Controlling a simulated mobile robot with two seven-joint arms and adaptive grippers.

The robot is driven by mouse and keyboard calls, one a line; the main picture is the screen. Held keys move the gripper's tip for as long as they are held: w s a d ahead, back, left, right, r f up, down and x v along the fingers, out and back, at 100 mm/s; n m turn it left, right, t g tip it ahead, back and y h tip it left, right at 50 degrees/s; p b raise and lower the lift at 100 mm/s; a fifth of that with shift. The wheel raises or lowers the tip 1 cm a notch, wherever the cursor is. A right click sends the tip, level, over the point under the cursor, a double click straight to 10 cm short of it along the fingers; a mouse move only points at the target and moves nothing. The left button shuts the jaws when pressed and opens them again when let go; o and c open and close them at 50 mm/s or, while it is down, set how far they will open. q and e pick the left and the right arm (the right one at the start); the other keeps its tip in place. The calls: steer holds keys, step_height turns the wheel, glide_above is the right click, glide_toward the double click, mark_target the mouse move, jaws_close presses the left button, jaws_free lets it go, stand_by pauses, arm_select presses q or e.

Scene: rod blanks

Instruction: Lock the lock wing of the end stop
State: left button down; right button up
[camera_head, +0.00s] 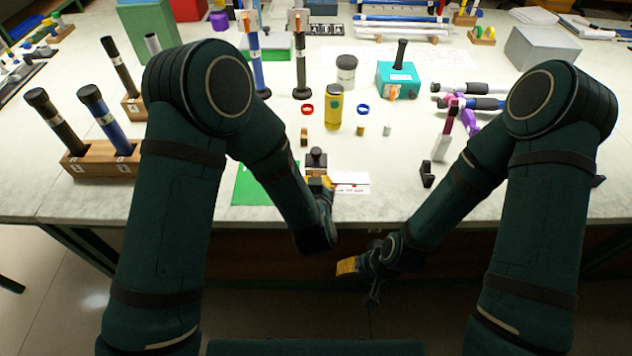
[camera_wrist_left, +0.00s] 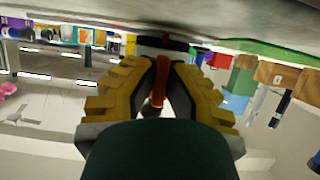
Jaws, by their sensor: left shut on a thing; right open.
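My left gripper (camera_head: 320,183) is at the front of the table, right by a small black block with a knob on top (camera_head: 316,158), which I take for the end stop. In the left wrist view the yellow fingers (camera_wrist_left: 158,85) are shut on a narrow orange-red piece (camera_wrist_left: 159,78), which looks like the lock wing. A dark bar (camera_wrist_left: 165,43) lies just beyond it. The fingers hide part of the wing, and its lock position cannot be read. My right gripper (camera_head: 347,266) is open and empty, below and in front of the table edge.
A green mat (camera_head: 252,185) lies left of the black block, and a white label card (camera_head: 350,189) lies to its right. A yellow cylinder (camera_head: 334,108), colored rings and small plugs stand behind. A wooden rack (camera_head: 105,160) holds upright rods at left. A teal box (camera_head: 398,78) stands further back.

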arm_select(q)
steer(key=shift+w+r, duration=0.1)
stand_by(0.3)
steer(key=c, duration=1.3)
jaws_free()
steer(key=v, duration=0.7)
steer(key=shift+s+r, duration=0.1)
steer(key=shift+s, duration=0.1)
steer(key=shift+s, duration=0.1)
